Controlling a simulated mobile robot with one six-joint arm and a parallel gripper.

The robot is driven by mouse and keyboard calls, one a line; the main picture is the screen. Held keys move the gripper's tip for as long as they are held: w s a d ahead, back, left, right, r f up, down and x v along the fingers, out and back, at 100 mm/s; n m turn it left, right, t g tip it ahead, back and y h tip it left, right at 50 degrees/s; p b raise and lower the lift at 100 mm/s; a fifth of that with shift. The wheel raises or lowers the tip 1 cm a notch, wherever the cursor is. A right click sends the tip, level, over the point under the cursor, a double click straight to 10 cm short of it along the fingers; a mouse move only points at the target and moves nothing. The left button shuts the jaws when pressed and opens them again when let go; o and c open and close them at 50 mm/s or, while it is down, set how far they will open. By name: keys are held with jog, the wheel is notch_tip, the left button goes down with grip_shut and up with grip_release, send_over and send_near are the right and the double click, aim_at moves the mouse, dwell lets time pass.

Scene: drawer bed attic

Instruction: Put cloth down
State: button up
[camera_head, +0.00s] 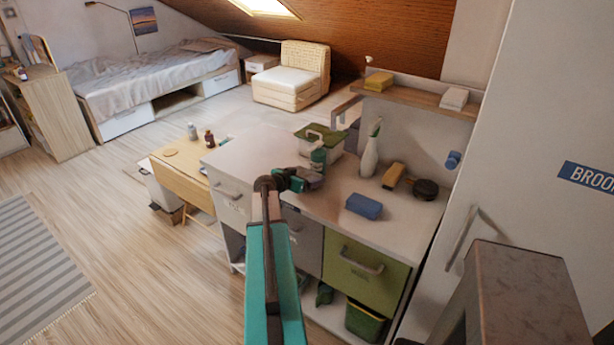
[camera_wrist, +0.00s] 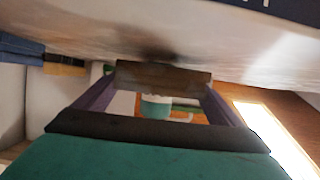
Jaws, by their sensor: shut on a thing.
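My gripper (camera_head: 304,180) is over the middle of the white counter (camera_head: 345,193), low above its top. In the wrist view, its two purple fingers (camera_wrist: 162,88) are shut on a flat brown piece, which I take to be the cloth (camera_wrist: 163,74). The counter top fills the upper part of that view, with a dark shadow close to the held piece. I cannot tell whether the cloth touches the counter. In the head view the cloth is hard to make out against my gripper.
A blue sponge (camera_head: 364,206) lies to the right, with a yellow-and-dark brush (camera_head: 394,175) and a dark round item (camera_head: 425,189) beyond. A white spray bottle (camera_head: 371,150), a teal-green bottle (camera_head: 318,158) and a lidded box (camera_head: 325,138) stand behind. The counter's left part is clear.

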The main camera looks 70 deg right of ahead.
jog(key=shift+f, duration=0.6)
jog(key=shift+f, duration=0.2)
jog(key=o, duration=0.8)
jog(key=shift+r, duration=0.1)
jog(key=shift+o, duration=0.2)
jog(key=shift+r, duration=0.1)
jog(key=shift+b+v, duration=1.8)
jog(key=shift+v, duration=4.2)
jog(key=shift+w, duration=0.1)
